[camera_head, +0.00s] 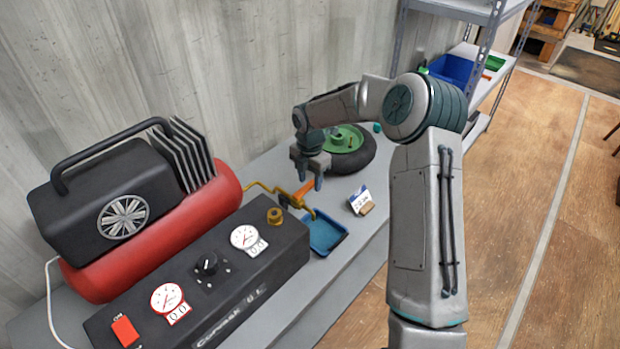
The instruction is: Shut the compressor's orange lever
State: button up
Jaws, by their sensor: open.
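The compressor has a red tank (225,195), a black motor housing and a black front panel (240,290) with two gauges. A brass pipe (262,186) runs from its right side to a small valve with the orange lever (304,191). The lever slants up to the right above a blue tray. My gripper (310,181) is open, pointing down just above the lever's upper end. Its fingers partly overlap the lever in this view, and I cannot tell whether they touch it.
A small blue tray (343,236) lies below the valve, with a small card (358,199) to its right. A wheel with a green hub (352,162) lies behind my gripper. A wall stands behind the bench; a metal shelf (478,12) is at the back right.

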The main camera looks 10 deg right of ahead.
aim_at(310, 184)
notch_tip(310, 184, up, 14)
jog(key=b, duration=0.1)
jog(key=shift+b, duration=0.4)
jog(key=shift+f, duration=0.1)
